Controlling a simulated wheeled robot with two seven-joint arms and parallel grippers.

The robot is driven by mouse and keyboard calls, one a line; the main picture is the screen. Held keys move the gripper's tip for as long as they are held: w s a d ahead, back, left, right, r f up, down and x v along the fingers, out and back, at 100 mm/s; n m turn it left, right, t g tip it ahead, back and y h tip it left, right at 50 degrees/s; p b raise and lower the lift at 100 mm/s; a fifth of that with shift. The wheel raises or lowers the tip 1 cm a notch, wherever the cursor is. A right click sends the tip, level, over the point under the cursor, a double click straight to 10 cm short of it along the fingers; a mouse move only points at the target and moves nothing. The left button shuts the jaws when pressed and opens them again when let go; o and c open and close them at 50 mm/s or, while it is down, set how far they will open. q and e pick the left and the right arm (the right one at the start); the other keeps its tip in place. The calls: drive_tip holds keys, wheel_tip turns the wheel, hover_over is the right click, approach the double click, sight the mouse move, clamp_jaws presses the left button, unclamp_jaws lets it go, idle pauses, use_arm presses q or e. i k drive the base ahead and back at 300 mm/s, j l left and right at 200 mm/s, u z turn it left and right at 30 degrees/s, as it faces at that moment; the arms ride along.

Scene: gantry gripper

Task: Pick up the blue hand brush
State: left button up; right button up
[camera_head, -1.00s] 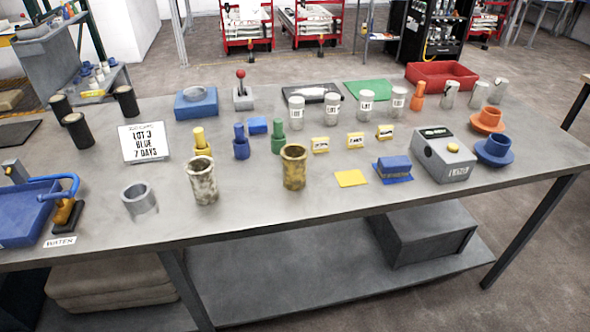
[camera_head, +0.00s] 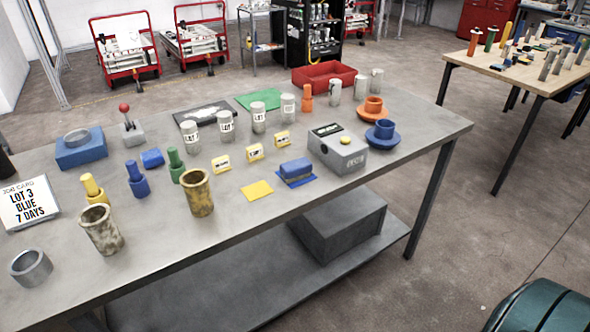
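I cannot make out a clear blue hand brush in the head view. The block on the sheet (camera_head: 296,169) lies right of centre, left of a grey box. The small blue block (camera_head: 152,158) lies at the left, near the blue peg-like piece (camera_head: 137,180). The blue flanged ring (camera_head: 381,136) is at the right end. Neither of my grippers is in view.
A job card (camera_head: 27,204) reads "LOT 3 BLUE 7 DAYS". Labelled white jars, bronze cups and a red tray (camera_head: 323,76) also stand on the bench. A wooden table (camera_head: 520,66) is at the right back. Open floor lies between, with a dark green rounded object (camera_head: 540,308) at bottom right.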

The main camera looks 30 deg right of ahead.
sight(297, 168)
drive_tip(key=k+l+u, duration=0.25)
drive_tip(key=k+l, duration=0.15)
drive_tip(key=k+l+u, duration=0.25)
drive_tip(key=k+l, duration=0.2)
